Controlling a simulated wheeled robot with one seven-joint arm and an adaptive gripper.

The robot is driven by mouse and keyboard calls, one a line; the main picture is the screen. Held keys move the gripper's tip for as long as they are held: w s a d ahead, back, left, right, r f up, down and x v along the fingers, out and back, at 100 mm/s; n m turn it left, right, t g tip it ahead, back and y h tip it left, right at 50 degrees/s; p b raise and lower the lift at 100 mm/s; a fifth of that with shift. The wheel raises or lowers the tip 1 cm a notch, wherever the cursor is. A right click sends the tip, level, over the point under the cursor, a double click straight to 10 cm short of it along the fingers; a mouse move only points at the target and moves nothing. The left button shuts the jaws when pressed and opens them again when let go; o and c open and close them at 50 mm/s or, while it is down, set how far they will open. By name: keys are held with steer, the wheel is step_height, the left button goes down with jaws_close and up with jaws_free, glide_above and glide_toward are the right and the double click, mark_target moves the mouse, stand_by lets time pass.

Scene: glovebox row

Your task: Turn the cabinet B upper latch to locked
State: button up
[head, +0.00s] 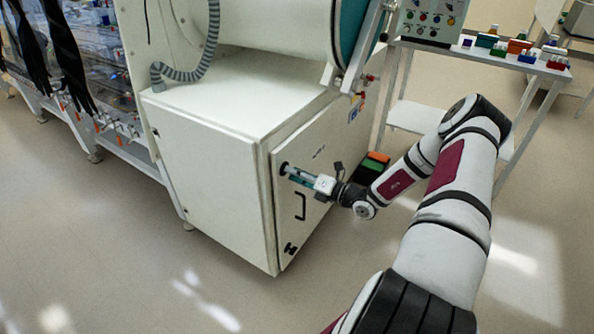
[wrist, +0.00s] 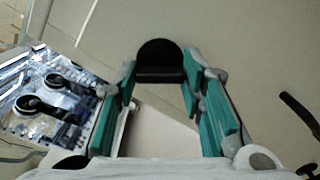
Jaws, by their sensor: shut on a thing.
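The white cabinet door (head: 318,205) faces my arm; its small label is too small to read. The upper latch (head: 284,168) is a black knob near the door's upper left corner. In the wrist view the latch (wrist: 159,53) shows as a rounded black piece with a dark bar, between the teal fingertips. My gripper (head: 292,173) reaches the door from the right and is shut on the latch, its fingers on either side. The fingers partly hide the latch in the head view, and its turn angle cannot be told.
Below are a black door handle (head: 300,206) and a lower latch (head: 291,249). A grey hose (head: 186,72) and a large cylinder (head: 275,22) are above the cabinet. A shelf cart (head: 480,55) stands at right. Open floor lies in front.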

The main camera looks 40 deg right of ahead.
steer(key=m+p, duration=0.1)
steer(key=m, duration=0.2)
steer(key=shift+m, duration=2.2)
steer(key=shift+p, duration=0.3)
steer(key=o, duration=1.1)
steer(key=shift+o, duration=0.2)
steer(key=v, duration=1.2)
